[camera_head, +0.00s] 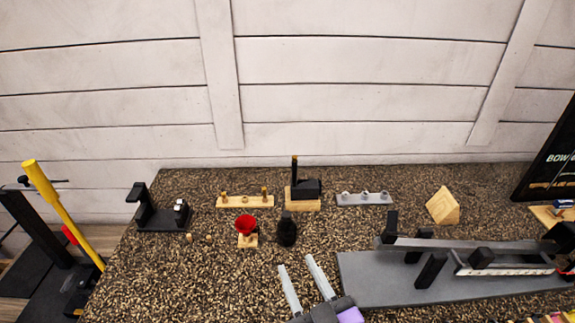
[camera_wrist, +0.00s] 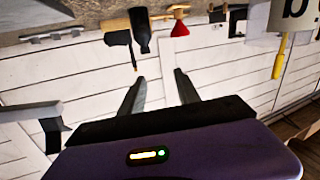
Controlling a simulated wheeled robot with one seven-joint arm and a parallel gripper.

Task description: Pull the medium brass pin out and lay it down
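A light wooden strip (camera_head: 245,202) lies toward the back of the speckled bench, left of centre, with small brass pins standing in it. One pin (camera_head: 264,191) stands at its right end and another (camera_head: 224,196) at its left end. The pins are too small for me to tell which is the medium one. My gripper (camera_head: 295,262) is open and empty over the front of the bench, in front of and to the right of the strip. In the wrist view its two fingers (camera_wrist: 159,75) are apart with nothing between them.
A red funnel (camera_head: 247,225) on a wooden base and a black bottle (camera_head: 287,231) stand between my gripper and the strip. A black stand (camera_head: 163,216) is at left, and a grey plate (camera_head: 370,283) with a clamp at right. Two small brass-coloured bits (camera_head: 209,237) lie at left.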

